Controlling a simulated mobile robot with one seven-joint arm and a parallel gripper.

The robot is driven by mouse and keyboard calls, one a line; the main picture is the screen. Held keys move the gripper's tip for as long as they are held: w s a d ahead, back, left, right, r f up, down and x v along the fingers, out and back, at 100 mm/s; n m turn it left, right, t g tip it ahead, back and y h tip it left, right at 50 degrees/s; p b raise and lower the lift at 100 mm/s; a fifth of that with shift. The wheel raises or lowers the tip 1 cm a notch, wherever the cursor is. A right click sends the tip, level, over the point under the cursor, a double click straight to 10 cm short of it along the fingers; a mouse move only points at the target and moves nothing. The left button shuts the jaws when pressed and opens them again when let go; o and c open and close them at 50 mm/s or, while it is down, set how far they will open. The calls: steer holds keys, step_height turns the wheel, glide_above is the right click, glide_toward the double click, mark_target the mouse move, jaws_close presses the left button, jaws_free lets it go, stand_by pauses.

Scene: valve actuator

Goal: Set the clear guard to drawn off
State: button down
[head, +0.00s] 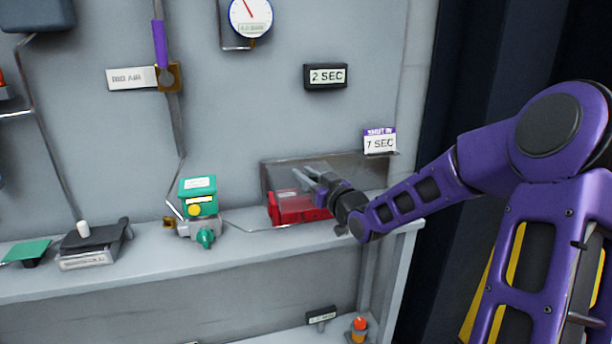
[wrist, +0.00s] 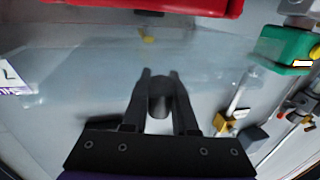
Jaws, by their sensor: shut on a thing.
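In the wrist view the guard (wrist: 85,75) is a faint, hazy sheet below the red box (wrist: 190,5). My gripper (head: 312,177) reaches it from the right. In the wrist view, my gripper's fingers (wrist: 160,80) are closed on the sides of a dark round knob (wrist: 160,103), which looks fixed to the guard. The exact contact is partly hidden by the fingers.
A green-topped valve unit (head: 198,200) stands left of the guard on the bench shelf (head: 130,268). A "7 SEC" sign (head: 380,143) is just above the guard's right side. A "2 SEC" sign (head: 326,76) hangs higher on the wall. Open air lies in front of the bench.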

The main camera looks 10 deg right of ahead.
stand_by(0.7)
steer(key=w+d+p, duration=0.1)
steer(key=d+p, duration=0.4)
steer(key=d, duration=1.2)
steer(key=shift+w, duration=0.4)
steer(key=c, duration=0.7)
jaws_free()
steer(key=v, duration=1.7)
steer(key=shift+s+p, duration=0.2)
steer(key=shift+p, duration=0.1)
